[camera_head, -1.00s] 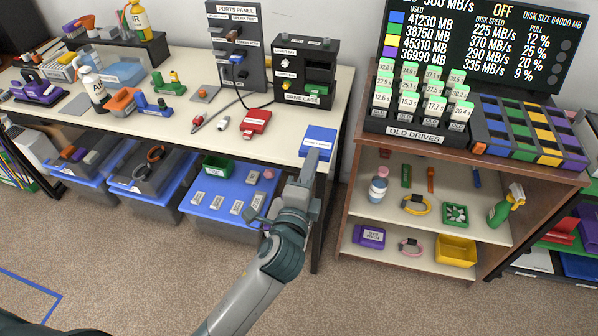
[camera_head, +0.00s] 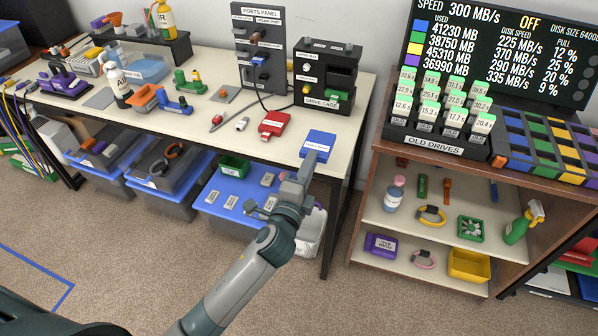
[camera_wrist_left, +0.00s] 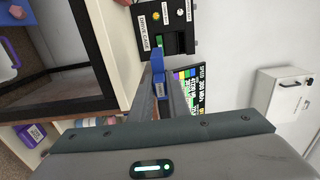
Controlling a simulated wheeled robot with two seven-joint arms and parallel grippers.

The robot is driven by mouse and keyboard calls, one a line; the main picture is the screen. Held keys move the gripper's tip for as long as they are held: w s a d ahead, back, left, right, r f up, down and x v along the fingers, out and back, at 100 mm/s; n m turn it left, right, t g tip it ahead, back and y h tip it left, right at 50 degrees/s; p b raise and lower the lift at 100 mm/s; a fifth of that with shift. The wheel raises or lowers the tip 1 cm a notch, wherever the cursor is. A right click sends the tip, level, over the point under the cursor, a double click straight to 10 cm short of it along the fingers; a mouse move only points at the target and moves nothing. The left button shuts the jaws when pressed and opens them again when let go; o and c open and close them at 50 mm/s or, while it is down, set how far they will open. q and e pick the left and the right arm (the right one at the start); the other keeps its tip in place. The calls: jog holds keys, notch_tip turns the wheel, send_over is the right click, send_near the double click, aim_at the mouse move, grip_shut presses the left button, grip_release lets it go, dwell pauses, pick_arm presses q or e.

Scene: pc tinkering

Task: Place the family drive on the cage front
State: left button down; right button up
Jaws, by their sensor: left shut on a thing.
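The family drive is a blue block (camera_head: 319,142) with a white label, too small to read surely. My left gripper (camera_head: 308,166) is shut on it from the near side and holds it by the table's front right part; whether it touches the table is unclear. In the left wrist view the blue drive (camera_wrist_left: 159,69) sits at the fingertips (camera_wrist_left: 161,88). The black drive cage (camera_head: 322,102) stands farther back on the table, apart from the drive, with a dark opening in its front. The cage also shows in the wrist view (camera_wrist_left: 151,18). My right gripper is not in view.
A red drive (camera_head: 274,124) lies left of the blue one. The ports panel (camera_head: 245,30) stands left of the cage. The old drives rack (camera_head: 433,144) is on the brown shelf unit to the right. White tabletop (camera_head: 300,118) is clear in front of the cage.

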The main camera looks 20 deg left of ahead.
pick_arm(q)
jog(key=w+a+f, duration=0.1)
jog(key=a, duration=0.1)
jog(key=w+a+f, duration=0.1)
jog(key=shift+w+a+f, duration=0.3)
jog(key=shift+a+f, duration=0.05)
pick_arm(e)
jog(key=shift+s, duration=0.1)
pick_arm(q)
notch_tip(320, 180, down, 4)
jog(key=shift+b, duration=0.6)
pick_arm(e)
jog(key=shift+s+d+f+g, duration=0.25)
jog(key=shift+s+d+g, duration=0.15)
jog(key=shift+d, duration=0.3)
pick_arm(q)
jog(key=shift+f, duration=0.15)
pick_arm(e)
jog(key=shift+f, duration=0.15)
pick_arm(q)
jog(key=c, duration=1.7)
grip_release()
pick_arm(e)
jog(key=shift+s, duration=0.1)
